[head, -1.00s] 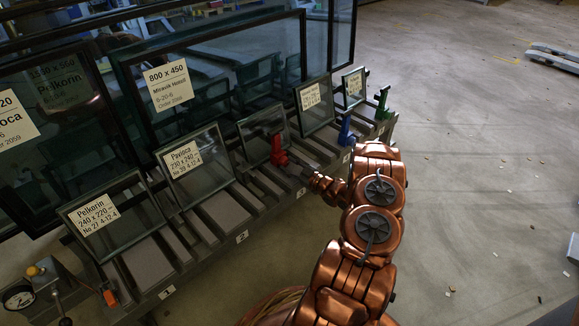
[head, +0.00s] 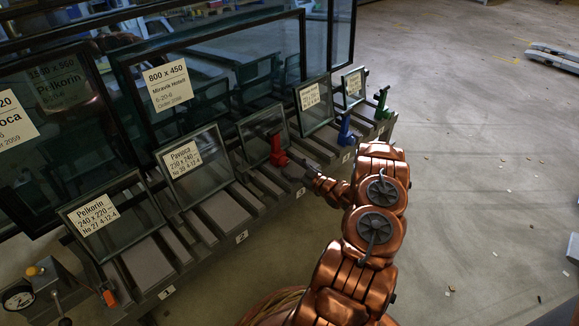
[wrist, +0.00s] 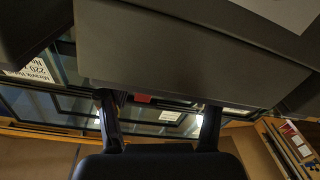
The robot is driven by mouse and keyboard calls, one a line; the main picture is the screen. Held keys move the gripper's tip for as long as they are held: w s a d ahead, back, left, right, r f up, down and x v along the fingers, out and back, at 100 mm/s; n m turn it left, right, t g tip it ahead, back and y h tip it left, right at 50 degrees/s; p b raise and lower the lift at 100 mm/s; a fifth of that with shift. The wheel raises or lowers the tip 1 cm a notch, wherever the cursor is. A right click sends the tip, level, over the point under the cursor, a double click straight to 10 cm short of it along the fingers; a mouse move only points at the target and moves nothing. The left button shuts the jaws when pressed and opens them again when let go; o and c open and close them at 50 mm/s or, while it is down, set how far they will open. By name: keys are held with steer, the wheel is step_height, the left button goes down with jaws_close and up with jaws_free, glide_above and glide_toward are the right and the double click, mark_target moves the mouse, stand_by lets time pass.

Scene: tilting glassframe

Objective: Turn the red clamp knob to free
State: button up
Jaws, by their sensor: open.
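The red clamp (head: 277,151) stands upright at the front of a small glass pane, in the middle of the slotted rack. Its knob cannot be told apart from its body at this size. My gripper (head: 307,167) is just to the right of the clamp and low, close to the rack's front edge, with a small gap between them. In the wrist view my gripper (wrist: 158,102) has its two dark fingers spread, with nothing held. A small piece of red (wrist: 142,98) shows between them, beyond a large grey surface that hides most of the clamp.
A blue clamp (head: 345,129) and a green clamp (head: 382,102) stand farther along the rack to the right. Labelled glass panes (head: 195,165) lean on the rack, with larger panes behind. A gauge (head: 18,297) sits at lower left. The floor (head: 480,150) at right is mostly open.

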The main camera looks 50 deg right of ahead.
steer(key=s, duration=1)
steer(key=shift+s+d, duration=0.2)
steer(key=shift+s, duration=0.05)
steer(key=shift+w+r, duration=0.1)
steer(key=shift+w, duration=0.05)
